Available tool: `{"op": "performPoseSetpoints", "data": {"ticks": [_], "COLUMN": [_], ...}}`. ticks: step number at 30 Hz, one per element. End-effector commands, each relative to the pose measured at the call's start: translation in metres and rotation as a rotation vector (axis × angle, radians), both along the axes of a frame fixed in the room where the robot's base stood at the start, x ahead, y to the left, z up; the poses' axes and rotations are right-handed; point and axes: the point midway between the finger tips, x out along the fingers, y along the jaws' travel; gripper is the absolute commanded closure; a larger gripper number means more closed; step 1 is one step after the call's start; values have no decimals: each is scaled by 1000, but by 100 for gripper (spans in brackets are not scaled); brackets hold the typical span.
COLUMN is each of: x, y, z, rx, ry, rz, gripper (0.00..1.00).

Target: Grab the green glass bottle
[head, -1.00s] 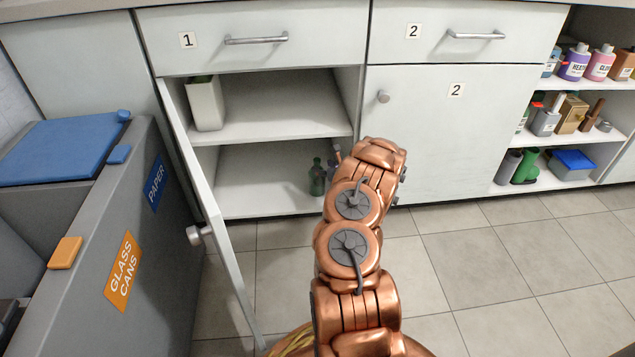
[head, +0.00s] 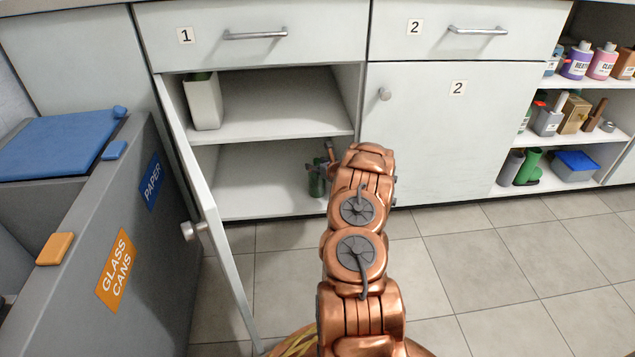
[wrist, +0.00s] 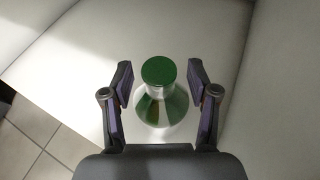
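The green glass bottle (head: 317,183) stands on the lower shelf (head: 262,188) of the open cabinet, near its right side. In the wrist view the bottle (wrist: 158,72) is seen from above, with a round green top and a wider body below. My gripper (wrist: 160,92) is open, with one finger on each side of the bottle. Gaps show between the fingers and the bottle. In the head view my gripper (head: 330,157) is at the bottle, and my arm hides part of the shelf.
The cabinet door (head: 213,230) stands open on the left. A white container (head: 203,105) is on the upper shelf (head: 275,112). A grey recycling bin (head: 75,250) stands at left. Open shelves with several bottles (head: 577,62) are at right. The tiled floor is clear.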

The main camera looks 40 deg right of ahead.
Motion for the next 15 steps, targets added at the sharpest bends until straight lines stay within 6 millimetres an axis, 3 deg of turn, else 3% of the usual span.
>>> {"op": "performPoseSetpoints", "data": {"ticks": [2,15], "x": [0,0], "y": [0,0], "z": [0,-1], "rx": [0,0], "ry": [0,1], "rz": [0,0], "gripper": [51,97]}}
